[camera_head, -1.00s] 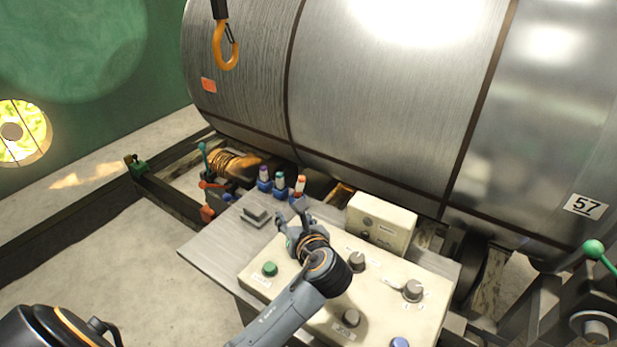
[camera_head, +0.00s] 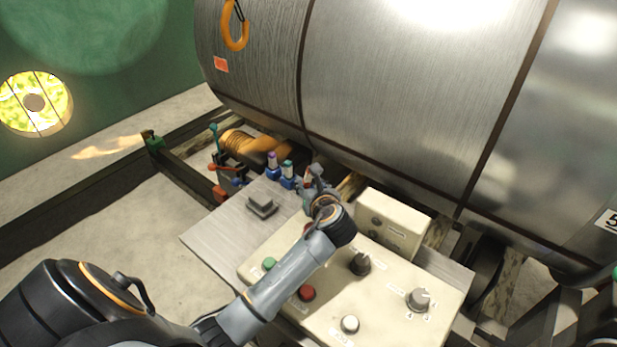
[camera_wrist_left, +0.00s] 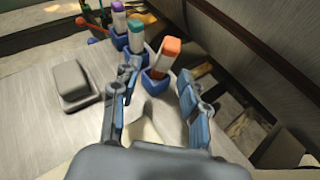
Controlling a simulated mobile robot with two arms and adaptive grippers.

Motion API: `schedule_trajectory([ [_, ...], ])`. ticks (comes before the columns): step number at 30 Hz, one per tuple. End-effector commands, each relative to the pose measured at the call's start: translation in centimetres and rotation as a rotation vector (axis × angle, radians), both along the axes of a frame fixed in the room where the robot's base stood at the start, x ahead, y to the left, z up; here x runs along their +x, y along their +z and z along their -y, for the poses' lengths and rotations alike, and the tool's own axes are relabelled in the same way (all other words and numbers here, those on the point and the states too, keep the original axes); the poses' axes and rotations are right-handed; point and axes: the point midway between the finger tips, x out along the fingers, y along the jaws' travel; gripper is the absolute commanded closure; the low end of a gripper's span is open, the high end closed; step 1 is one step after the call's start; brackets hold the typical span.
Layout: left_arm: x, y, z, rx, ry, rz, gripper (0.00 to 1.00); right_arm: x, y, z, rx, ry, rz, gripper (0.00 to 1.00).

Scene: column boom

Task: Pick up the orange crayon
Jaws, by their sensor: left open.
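The orange crayon (camera_wrist_left: 165,57) stands upright in a small blue holder (camera_wrist_left: 155,82) in the left wrist view. It has an orange top and a white body. My left gripper (camera_wrist_left: 160,84) is open and empty, with one finger to the left of the crayon and the other to the right, a little short of it. In the head view my left gripper (camera_head: 316,178) is at the back edge of the panel table and hides the orange crayon. My right gripper is not seen.
A teal-topped crayon (camera_head: 287,169) and a purple-topped one (camera_head: 272,160) stand in blue holders to the left. A grey block (camera_head: 262,204) lies on the metal plate. A cream box (camera_head: 394,221) is to the right. The large metal coil (camera_head: 390,100) looms behind.

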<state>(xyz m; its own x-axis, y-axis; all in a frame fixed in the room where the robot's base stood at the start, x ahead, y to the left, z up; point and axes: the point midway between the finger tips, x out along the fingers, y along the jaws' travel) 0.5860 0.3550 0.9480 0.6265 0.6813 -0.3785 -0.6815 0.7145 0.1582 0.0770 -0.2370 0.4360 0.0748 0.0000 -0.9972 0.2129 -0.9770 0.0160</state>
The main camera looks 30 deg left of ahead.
Motion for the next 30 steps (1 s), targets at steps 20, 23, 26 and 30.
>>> schedule_trajectory([
  [20, 3.5, -1.7, -3.2, 0.0, 0.001, -0.002, 0.6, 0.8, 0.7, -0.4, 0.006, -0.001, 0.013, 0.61],
  [23, 3.5, -1.7, -3.2, 0.0, 0.001, -0.002, 0.8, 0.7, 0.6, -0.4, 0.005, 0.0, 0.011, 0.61],
  [26, 3.5, -1.7, -3.2, 0.0, 0.001, -0.002, 1.0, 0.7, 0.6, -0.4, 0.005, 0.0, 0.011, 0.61],
  [30, 3.5, -1.7, -3.2, 0.0, 0.001, -0.002, 1.0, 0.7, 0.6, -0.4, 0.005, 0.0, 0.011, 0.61],
])
